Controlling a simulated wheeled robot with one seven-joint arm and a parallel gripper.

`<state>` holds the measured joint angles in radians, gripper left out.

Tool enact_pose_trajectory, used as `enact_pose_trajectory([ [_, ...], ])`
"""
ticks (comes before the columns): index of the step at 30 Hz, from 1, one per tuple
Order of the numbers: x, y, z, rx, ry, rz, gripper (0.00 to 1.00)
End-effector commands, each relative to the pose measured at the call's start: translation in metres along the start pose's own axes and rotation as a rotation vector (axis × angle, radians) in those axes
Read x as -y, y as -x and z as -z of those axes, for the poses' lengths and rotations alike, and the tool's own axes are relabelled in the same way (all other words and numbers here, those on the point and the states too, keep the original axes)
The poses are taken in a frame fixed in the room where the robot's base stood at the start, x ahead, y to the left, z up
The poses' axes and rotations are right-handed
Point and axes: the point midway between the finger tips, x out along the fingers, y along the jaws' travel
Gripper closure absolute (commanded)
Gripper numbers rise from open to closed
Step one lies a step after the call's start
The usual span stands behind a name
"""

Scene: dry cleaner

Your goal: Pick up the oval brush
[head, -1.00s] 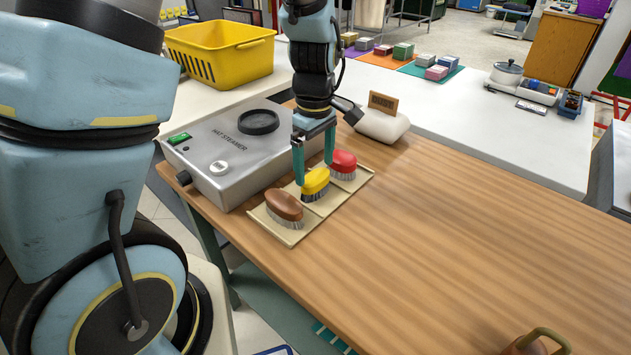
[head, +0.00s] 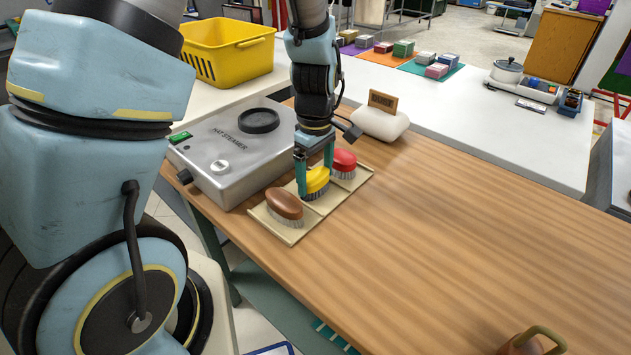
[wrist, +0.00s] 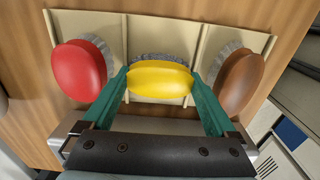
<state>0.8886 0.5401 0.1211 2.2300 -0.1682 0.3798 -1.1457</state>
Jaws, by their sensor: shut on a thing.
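Three oval brushes stand in a row in a beige tray (head: 287,237) on the wooden table. The yellow brush (head: 318,180) is in the middle compartment, with the brown brush (head: 285,204) on the near side and the red brush (head: 343,161) on the far side. My gripper (wrist: 160,82) is shut on the yellow brush (wrist: 160,77), one teal finger at each end of it. In the wrist view the red brush (wrist: 80,70) is at left and the brown brush (wrist: 240,82) at right. I cannot tell whether the yellow brush touches the tray floor.
The grey hat steamer (head: 228,165) stands close to the left of the tray. A white pad with a small wooden sign (head: 383,101) is behind it. The wooden table (head: 450,220) is clear to the right, except for a brown handled object (head: 522,345) at the front.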

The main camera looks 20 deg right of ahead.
Motion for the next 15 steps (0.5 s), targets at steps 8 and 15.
enact_pose_trajectory([
  [8, 0.0, 0.0, 0.0, 0.0, 0.0, -0.001, 0.76],
  [15, -0.002, 0.013, 0.0, -0.001, -0.001, -0.005, 0.76],
])
